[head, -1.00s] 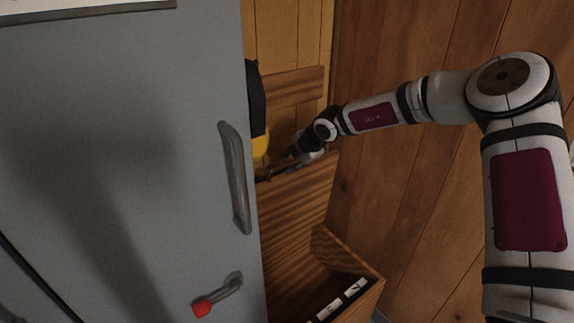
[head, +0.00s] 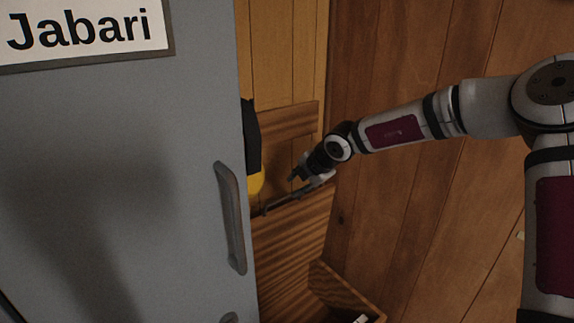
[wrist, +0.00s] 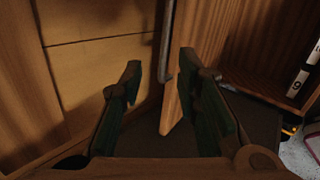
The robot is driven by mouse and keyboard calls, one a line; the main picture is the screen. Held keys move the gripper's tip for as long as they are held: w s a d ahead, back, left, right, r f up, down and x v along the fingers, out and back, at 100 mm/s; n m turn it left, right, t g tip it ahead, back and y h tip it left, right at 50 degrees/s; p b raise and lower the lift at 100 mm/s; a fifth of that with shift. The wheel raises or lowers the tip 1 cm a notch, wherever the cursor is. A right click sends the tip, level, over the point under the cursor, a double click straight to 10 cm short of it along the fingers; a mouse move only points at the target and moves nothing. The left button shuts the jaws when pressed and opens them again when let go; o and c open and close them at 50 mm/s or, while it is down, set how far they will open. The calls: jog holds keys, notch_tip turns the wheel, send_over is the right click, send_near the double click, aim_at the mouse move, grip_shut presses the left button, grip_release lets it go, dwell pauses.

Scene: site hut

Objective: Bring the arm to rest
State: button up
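My arm reaches in from the right in the head view, in front of the wooden wall. My gripper (head: 282,194) is at its far end, beside a wooden box-like unit (head: 290,230) and to the right of the grey locker's edge. In the wrist view my gripper (wrist: 160,85) has its two green-padded fingers well apart, and nothing is clamped between them. A wooden panel edge (wrist: 172,108) and a grey rod (wrist: 166,45) show beyond the gap. I cannot tell how close they are to the fingers.
A grey locker (head: 110,170) with an upright handle (head: 232,218) and a "Jabari" sign (head: 85,32) fills the left. A partly hidden black and yellow thing (head: 252,140) shows past its edge. A wooden plank wall (head: 430,200) stands behind the arm. Numbered white labels (wrist: 299,82) show at right in the wrist view.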

jog(key=s+a+r+n+t+y+p, duration=0.1)
jog(key=s+a+r+n, duration=0.2)
jog(key=s+r+n, duration=0.8)
jog(key=s+a+r+n+p, duration=0.15)
jog(key=s+r+n, duration=0.4)
jog(key=n, duration=1.15)
jog(key=s+d+n+g+h, duration=0.1)
jog(key=s+d+n, duration=0.4)
jog(key=s, duration=0.5)
jog(key=s+d+f+n+g+h, duration=0.1)
jog(key=s+d+n, duration=0.4)
jog(key=s, duration=0.5)
jog(key=s+d+n+g+h, duration=0.1)
jog(key=s+d+n+h, duration=0.2)
jog(key=s+d+n, duration=0.2)
jog(key=s+n, duration=0.3)
jog(key=s, duration=0.3)
jog(key=shift+d+f+g, duration=0.2)
jog(key=shift+d+g, duration=0.05)
jog(key=shift+g, duration=0.15)
